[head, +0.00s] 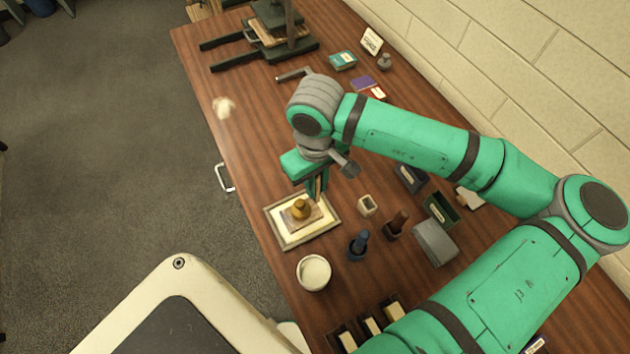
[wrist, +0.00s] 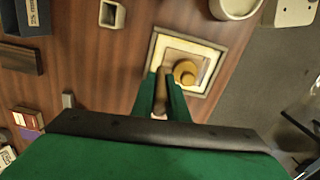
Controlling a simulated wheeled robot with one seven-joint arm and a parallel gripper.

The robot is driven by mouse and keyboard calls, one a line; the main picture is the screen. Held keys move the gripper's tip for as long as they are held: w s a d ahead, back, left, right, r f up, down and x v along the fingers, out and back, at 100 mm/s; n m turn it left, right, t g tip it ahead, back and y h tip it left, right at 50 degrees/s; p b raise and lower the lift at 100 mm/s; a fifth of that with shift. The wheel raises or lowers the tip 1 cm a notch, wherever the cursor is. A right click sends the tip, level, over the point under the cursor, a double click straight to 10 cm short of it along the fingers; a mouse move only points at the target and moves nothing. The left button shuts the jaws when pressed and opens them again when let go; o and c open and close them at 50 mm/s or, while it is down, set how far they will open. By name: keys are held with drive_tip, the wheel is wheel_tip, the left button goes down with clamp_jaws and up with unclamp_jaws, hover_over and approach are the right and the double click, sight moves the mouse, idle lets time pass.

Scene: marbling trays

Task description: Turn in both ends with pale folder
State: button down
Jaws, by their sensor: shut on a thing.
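My gripper (head: 316,190) points down over the back right edge of a pale framed tray (head: 271,211). It is shut on a slim piece that I take for the folder (wrist: 161,80). The folder looks tan-brown in the shadow between the green fingers, with a paler patch near the palm. A pale sheet (head: 290,232) lies inside the tray, with a greyish-tan board (head: 312,221) on it. A round brass-coloured weight (head: 300,208) stands on the board, beside the fingers. Whether the folder's tip touches the sheet or board cannot be told.
A white pot (head: 313,272) stands in front of the tray. A small pale square cup (head: 367,205), a dark blue tool (head: 358,246) and a brown block (head: 397,225) stand to its right. A press (head: 272,35) stands at the far end. The table left of my arm is mostly clear.

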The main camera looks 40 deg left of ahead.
drive_tip(key=shift+s+d, duration=0.2)
drive_tip(key=shift+d, duration=0.2)
idle(0.4)
drive_tip(key=shift+d, duration=0.2)
drive_tip(key=shift+s+d, duration=0.1)
drive_tip(key=shift+d, duration=0.05)
idle(0.3)
drive_tip(key=shift+s+d, duration=0.15)
drive_tip(key=shift+d, duration=0.1)
drive_tip(key=shift+d, duration=0.1)
idle(0.4)
drive_tip(key=shift+s+d, duration=0.15)
drive_tip(key=shift+d, duration=0.15)
drive_tip(key=shift+s+d, duration=0.1)
drive_tip(key=shift+d, duration=0.15)
idle(0.4)
drive_tip(key=shift+d, duration=0.2)
